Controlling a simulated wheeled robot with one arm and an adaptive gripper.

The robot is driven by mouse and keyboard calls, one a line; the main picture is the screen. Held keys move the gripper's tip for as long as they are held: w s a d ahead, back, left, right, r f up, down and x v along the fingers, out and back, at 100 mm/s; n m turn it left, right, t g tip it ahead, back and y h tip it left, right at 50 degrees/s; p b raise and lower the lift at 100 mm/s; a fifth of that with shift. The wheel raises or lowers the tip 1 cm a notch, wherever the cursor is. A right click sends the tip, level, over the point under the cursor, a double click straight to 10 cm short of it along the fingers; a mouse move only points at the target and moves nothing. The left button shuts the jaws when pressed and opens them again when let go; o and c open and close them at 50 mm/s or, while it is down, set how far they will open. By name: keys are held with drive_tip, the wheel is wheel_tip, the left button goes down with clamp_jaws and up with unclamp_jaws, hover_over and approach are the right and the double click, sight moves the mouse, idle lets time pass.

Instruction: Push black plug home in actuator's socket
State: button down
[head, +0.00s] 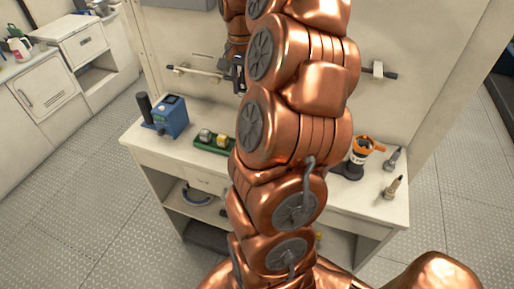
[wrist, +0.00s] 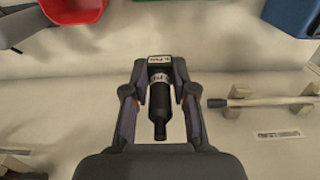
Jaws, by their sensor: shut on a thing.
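In the wrist view the black plug (wrist: 159,104) is a dark cylinder with a pale printed band and a narrower tail toward my palm. My gripper (wrist: 160,78) is shut on it, one finger on each side. A small white label (wrist: 160,59) shows at the plug's far end, between the fingertips. Whether the plug touches a socket there cannot be told. In the head view my gripper (head: 238,74) is a small dark shape before the back wall, mostly hidden by my arm. I cannot tell which thing is the actuator; no socket opening shows.
The bench (head: 215,163) carries a blue device with a black cylinder (head: 170,116), a green tray (head: 212,144), an orange-topped black item (head: 358,155) and two small fittings at right. A rod on wall brackets (wrist: 262,102) lies right of my gripper. Red (wrist: 72,10) and blue (wrist: 293,15) boxes show above.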

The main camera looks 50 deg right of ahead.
sight(242, 89)
drive_tip(key=shift+w+f+b, duration=0.2)
drive_tip(key=shift+f+b, duration=0.9)
drive_tip(key=shift+f, duration=6.5)
drive_tip(key=shift+f, duration=0.15)
drive_tip(key=c, duration=0.9)
unclamp_jaws()
drive_tip(key=shift+c, duration=0.2)
wheel_tip(242, 89, up, 11)
drive_tip(key=b, duration=0.2)
drive_tip(key=shift+b, duration=0.35)
drive_tip(key=shift+r, duration=0.65)
drive_tip(key=shift+a, duration=0.1)
